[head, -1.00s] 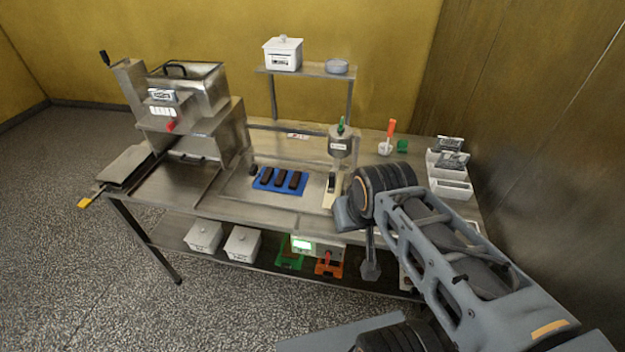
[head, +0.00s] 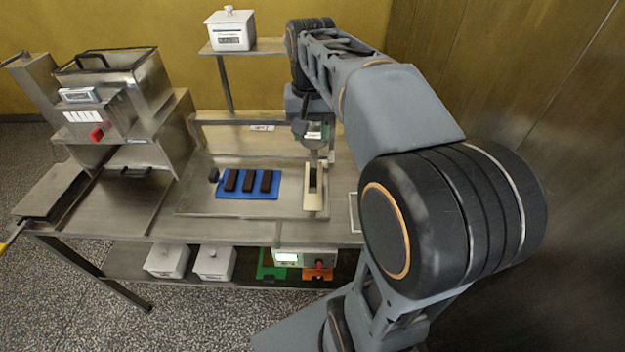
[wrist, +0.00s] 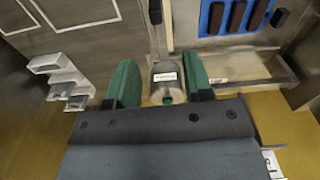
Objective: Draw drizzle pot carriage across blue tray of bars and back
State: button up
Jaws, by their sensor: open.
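The blue tray (head: 248,195) holds three dark bars (head: 248,181) side by side on the steel worktop, and it shows at the top of the wrist view (wrist: 207,20). In the wrist view the labelled pot (wrist: 167,73) with a green top lies between my gripper's (wrist: 161,76) two green fingers. The fingers are open, one on each side; contact cannot be told.
The steel enrober machine (head: 120,115) stands at the left. A raised shelf (head: 240,47) with a white lidded box (head: 230,30) is behind the tray. White holders (wrist: 70,82) stand to the side of the pot. White boxes (head: 214,262) sit on the lower shelf.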

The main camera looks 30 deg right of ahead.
aim_at(313, 168)
jog(key=f, duration=0.9)
jog(key=d+f, duration=0.1)
jog(key=f, duration=0.4)
jog(key=shift+w+b, duration=0.35)
jog(key=shift+r, duration=0.1)
jog(key=shift+c, duration=0.2)
grip_shut()
